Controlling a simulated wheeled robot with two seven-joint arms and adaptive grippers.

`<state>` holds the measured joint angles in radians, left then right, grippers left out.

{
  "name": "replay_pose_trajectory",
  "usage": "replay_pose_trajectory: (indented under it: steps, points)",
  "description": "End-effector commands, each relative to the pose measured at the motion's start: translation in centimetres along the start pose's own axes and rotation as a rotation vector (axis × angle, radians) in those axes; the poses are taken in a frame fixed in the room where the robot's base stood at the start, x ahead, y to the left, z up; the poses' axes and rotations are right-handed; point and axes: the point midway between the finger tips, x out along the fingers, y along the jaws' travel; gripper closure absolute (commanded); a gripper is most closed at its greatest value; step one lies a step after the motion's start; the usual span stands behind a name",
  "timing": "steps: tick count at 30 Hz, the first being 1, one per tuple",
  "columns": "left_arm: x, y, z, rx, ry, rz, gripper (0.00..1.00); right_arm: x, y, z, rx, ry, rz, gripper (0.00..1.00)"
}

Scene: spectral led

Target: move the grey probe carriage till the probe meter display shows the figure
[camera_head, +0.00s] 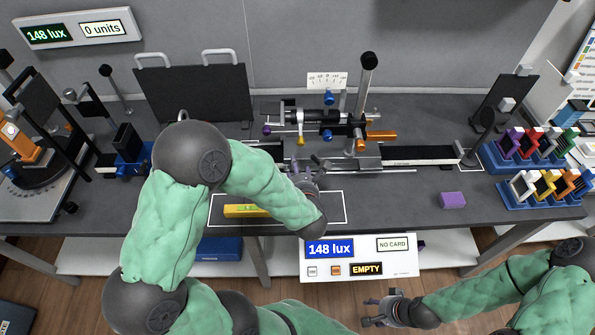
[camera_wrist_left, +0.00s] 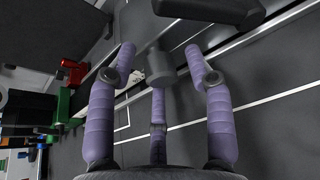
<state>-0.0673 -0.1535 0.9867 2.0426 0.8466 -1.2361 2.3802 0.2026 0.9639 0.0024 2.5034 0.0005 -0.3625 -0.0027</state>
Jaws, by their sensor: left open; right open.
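The probe meter display (camera_head: 329,249) on the white front panel reads 148 lux, and the upper left sign (camera_head: 47,34) also reads 148 lux. My left gripper (camera_head: 307,168) is open at the rail near the middle of the bench. In the left wrist view a grey cylindrical knob (camera_wrist_left: 159,68) stands between the open fingers, seemingly part of the grey probe carriage. I cannot tell whether the fingers touch it. My left arm and hand hide most of the carriage in the head view.
An optics assembly (camera_head: 328,122) with orange and blue knobs stands just behind the left hand. A yellow bar (camera_head: 245,211) lies in a white outline, partly behind my arm. A purple block (camera_head: 452,200) lies to the right. Blue card racks (camera_head: 535,190) fill the right end.

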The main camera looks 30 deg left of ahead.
Motion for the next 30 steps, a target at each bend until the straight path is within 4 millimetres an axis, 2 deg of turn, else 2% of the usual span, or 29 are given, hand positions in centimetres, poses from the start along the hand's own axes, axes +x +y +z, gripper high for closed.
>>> replay_pose_trajectory:
  steps: [5, 8, 9, 11, 20, 30]
  points:
    - [0.0, 0.0, 0.0, 0.0, 0.0, 0.0, 0.48, 0.0, 0.0, 0.0, 0.0, 0.0, 0.0, 0.48]
    - [0.0, 0.0, 0.0, 0.0, 0.0, 0.0, 0.73, 0.0, 0.0, 0.0, 0.0, 0.0, 0.0, 0.48]
    - [0.0, 0.0, 0.0, 0.0, 0.0, 0.0, 0.85, 0.0, 0.0, 0.0, 0.0, 0.0, 0.0, 0.48]
    - [0.0, 0.0, 0.0, 0.0, 0.0, 0.0, 1.0, 0.0, 0.0, 0.0, 0.0, 0.0, 0.0, 0.48]
    - [0.1, 0.3, -0.1, -0.001, 0.001, 0.001, 1.0, 0.1, 0.1, 0.0, 0.0, 0.0, 0.0, 0.48]
    - [0.5, 3.8, -1.1, -0.004, 0.002, 0.004, 1.0, 1.4, 0.5, -0.1, 0.0, 0.0, 0.0, 0.48]
